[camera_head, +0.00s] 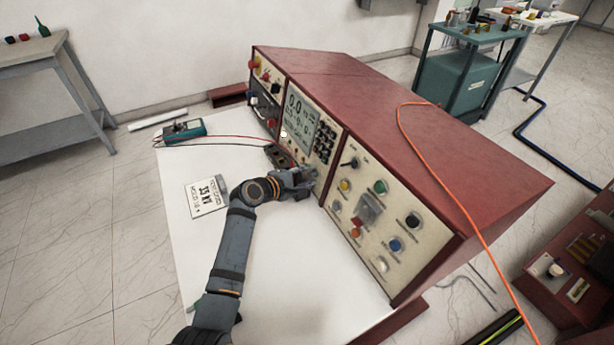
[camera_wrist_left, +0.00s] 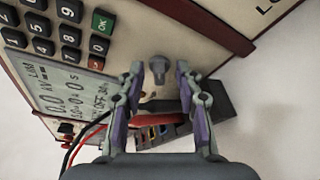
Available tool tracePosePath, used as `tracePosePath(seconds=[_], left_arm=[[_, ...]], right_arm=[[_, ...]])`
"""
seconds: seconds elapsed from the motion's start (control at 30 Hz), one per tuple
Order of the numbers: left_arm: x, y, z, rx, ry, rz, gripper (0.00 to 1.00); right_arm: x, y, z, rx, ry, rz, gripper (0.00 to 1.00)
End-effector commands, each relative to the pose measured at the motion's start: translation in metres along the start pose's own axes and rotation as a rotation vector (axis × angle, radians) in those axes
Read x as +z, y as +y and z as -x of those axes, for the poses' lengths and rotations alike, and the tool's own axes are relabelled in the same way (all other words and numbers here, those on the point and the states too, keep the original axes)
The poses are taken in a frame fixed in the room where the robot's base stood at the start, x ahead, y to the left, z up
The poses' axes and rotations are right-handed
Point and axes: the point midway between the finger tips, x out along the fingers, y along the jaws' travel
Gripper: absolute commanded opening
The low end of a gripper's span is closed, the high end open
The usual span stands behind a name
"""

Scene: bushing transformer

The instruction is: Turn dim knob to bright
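The red test console (camera_head: 400,100) stands on the white table with its cream front panel facing my left arm. A small grey knob (camera_wrist_left: 158,62) shows on the panel below the keypad in the left wrist view; it looks like the dim knob, but I can read no label beside it. My left gripper (camera_wrist_left: 158,78) is open, with one finger on each side of the knob; I cannot tell whether they touch it. In the head view my left gripper (camera_head: 306,182) is at the panel's lower edge and hides the knob. My right gripper is not in view.
A display (camera_head: 299,114) and keypad (camera_head: 324,139) are beside the gripper. A dark terminal block (camera_wrist_left: 190,118) with red and black leads sits close below the fingers. A white card (camera_head: 207,196) and a teal meter (camera_head: 184,131) lie on the table (camera_head: 290,290).

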Motion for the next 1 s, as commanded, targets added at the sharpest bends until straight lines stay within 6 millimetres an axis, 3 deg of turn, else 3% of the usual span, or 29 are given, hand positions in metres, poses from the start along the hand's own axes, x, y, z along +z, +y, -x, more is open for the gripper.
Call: tracePosePath(seconds=[0.2,0.47,0.67,1.0], left_arm=[[0.0,0.0,0.0,0.0,0.0,0.0,0.34],[0.0,0.0,0.0,0.0,0.0,0.0,0.0],[-0.001,-0.001,0.0,0.003,0.0,-0.007,0.0],[-0.001,-0.004,-0.001,0.08,-0.001,-0.234,0.0]], right_arm=[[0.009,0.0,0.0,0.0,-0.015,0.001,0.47],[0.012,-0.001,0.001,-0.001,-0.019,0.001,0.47],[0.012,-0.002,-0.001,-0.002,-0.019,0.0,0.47],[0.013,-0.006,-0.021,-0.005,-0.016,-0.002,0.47]])
